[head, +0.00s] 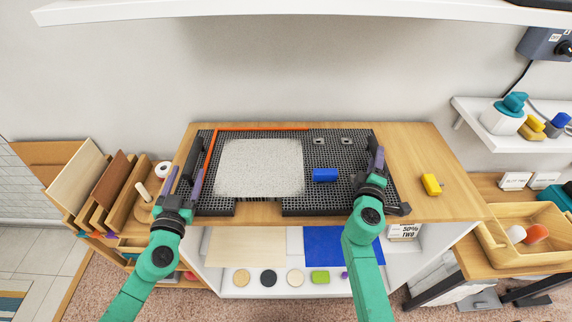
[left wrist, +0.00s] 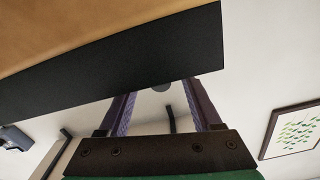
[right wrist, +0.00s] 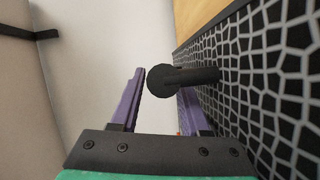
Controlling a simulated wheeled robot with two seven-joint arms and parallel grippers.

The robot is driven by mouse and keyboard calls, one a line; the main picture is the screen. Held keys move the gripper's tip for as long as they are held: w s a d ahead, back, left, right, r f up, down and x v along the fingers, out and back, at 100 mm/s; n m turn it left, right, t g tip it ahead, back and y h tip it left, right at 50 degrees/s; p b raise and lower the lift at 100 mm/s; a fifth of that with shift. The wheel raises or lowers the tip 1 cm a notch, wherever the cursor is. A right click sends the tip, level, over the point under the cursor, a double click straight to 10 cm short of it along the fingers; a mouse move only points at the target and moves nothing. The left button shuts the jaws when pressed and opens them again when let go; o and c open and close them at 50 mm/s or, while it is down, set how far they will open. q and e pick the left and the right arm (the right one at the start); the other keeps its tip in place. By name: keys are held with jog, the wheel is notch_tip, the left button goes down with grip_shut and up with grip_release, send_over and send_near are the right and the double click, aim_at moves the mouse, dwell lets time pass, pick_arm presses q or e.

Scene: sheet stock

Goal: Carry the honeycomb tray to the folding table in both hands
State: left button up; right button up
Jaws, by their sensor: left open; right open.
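The honeycomb tray (head: 325,190) is a flat black mesh panel on a wooden-topped cabinet. A speckled grey sheet (head: 260,168), a blue block (head: 325,175) and two small square pieces lie on it. My left gripper (head: 182,184) is open at its left edge. In the left wrist view, a dark round end (left wrist: 161,87) shows between the fingers, apart from them. My right gripper (head: 376,162) is open at the tray's right edge. In the right wrist view, a black round-ended handle (right wrist: 195,77) lies between its fingers, partly hiding one. I cannot identify the folding table for certain.
Orange strips (head: 262,129) edge the tray. A yellow block (head: 431,184) sits on bare wooden top (head: 440,150) to its right. Upright boards stand in a rack (head: 98,205) at left. A dark-legged table with a wooden crate (head: 520,232) stands at right. A shelf hangs above.

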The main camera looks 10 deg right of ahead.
pick_arm(q)
jog(key=shift+w+d, duration=0.15)
jog(key=shift+w, duration=1.05)
pick_arm(e)
jog(key=shift+x, duration=1.15)
pick_arm(q)
jog(key=shift+c, duration=1)
pick_arm(e)
jog(key=shift+c, duration=1)
pick_arm(q)
jog(key=c, duration=0.5)
pick_arm(e)
jog(key=c, duration=0.5)
pick_arm(q)
grip_shut()
pick_arm(e)
grip_shut()
